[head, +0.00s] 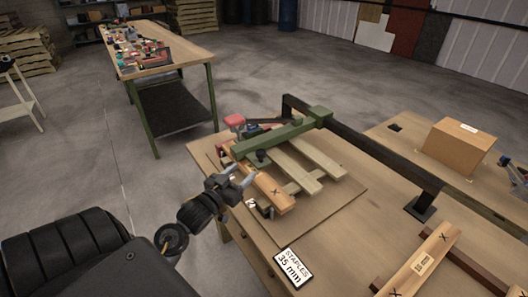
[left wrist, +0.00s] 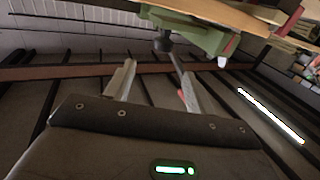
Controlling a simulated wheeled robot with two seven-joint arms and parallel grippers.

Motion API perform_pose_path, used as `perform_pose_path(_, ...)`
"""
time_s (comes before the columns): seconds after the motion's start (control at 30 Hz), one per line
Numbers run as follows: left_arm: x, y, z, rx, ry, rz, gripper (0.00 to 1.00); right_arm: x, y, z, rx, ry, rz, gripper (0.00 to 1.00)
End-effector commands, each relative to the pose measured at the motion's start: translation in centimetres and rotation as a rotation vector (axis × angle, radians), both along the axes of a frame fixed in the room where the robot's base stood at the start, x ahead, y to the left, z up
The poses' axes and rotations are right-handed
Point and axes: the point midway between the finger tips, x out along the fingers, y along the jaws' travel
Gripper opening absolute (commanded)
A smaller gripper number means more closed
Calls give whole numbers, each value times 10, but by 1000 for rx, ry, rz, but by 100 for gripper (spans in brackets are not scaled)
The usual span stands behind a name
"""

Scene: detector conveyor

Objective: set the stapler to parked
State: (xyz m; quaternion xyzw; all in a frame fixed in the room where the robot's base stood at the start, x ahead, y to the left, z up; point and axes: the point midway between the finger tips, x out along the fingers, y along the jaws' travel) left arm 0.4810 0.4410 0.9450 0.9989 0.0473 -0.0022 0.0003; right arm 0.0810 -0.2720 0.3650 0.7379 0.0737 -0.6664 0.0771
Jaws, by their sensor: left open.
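A green arm (head: 285,133) reaches left from a black rail over a pallet of pale wooden slats (head: 310,158). A red-topped dark unit (head: 235,121), which may be the stapler, shows at the arm's far left side; I cannot tell its setting. My left gripper (head: 240,175) is open and empty at the near left edge of the pallet, beside an orange-toned slat marked X (head: 272,194). In the left wrist view the open fingers (left wrist: 158,72) point toward a black knob (left wrist: 163,43) below a green part (left wrist: 215,42). My right gripper is not in view.
The black rail (head: 370,155) crosses the bench diagonally. A "STAPLES 35 mm" sign (head: 293,268) lies on the bench's front part. A cardboard box (head: 463,148) stands on the right bench. A cluttered green-legged table (head: 165,65) is behind. Floor left of the bench is clear.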

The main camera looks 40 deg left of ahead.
Motion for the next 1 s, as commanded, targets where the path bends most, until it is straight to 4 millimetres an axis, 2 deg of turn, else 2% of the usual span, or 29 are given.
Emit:
perform_pose_path(0.17, 6, 5, 1, -1, -1, 9, 55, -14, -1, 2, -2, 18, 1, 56)
perform_pose_path(0.3, 27, 8, 3, 0, -2, 10, 55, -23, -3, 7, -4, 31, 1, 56)
perform_pose_path(0.5, 66, 11, 2, -1, -1, 9, 55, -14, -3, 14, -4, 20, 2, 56)
perform_pose_path(0.7, 94, 13, 0, -1, 0, 7, 55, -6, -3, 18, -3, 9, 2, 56)
perform_pose_path(1.0, 105, 13, -1, 1, 0, 6, 55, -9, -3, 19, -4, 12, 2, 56)
